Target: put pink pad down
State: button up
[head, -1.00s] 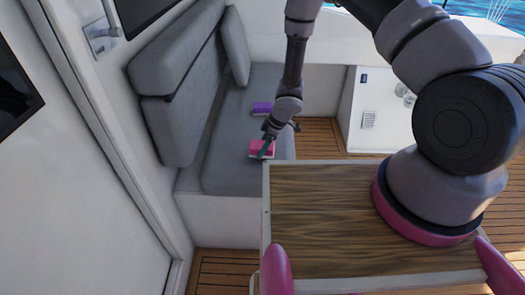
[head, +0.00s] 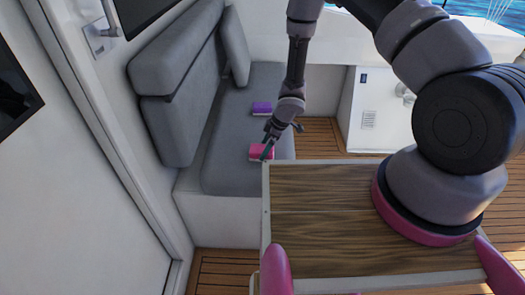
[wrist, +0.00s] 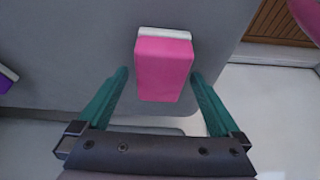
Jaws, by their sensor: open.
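The pink pad (head: 258,152) lies on the grey seat cushion (head: 225,168) near its front right edge. In the wrist view the pink pad (wrist: 163,66) has a white layer along its far side. My gripper (head: 266,150) is just above the pad in the head view. In the wrist view my gripper (wrist: 158,80) is open, with one green finger on each side of the pad and a visible gap on both sides. Whether the pad rests fully flat is hard to tell.
A purple pad (head: 262,108) lies farther back on the seat; its edge shows at the left of the wrist view (wrist: 6,78). Grey back cushions (head: 182,95) line the left. A wood-topped surface (head: 330,215) stands close in front of the seat.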

jog(key=v, duration=0.8)
jog(key=shift+d, duration=0.3)
jog(key=shift+r, duration=0.2)
jog(key=w+d+r+m+t+h, duration=0.15)
jog(key=w+d+r, duration=0.25)
jog(key=r, duration=0.5)
jog(key=w+d+r+m+t+h, duration=0.1)
jog(key=w+d+r+m+t, duration=0.25)
jog(key=r, duration=0.55)
jog(key=d+r+m+h, duration=0.1)
jog(key=d+r+m, duration=0.1)
jog(key=d+r, duration=0.35)
jog(key=d+r+m+h, duration=0.1)
jog(key=d+r+m, duration=0.15)
jog(key=r, duration=0.55)
jog(key=s+d+r+m+t, duration=0.1)
jog(key=s+d+r+m, duration=0.25)
jog(key=s+r, duration=0.55)
jog(key=s+d+r+m, duration=0.3)
jog(key=s+r+m, duration=0.2)
jog(key=s+r, duration=0.35)
jog(key=s+a+r+m+y, duration=0.2)
jog(key=s+r+m, duration=0.1)
jog(key=s, duration=0.6)
jog(key=shift+s+r+t, duration=0.15)
jog(key=shift+s+t, duration=0.05)
jog(key=shift+t, duration=0.1)
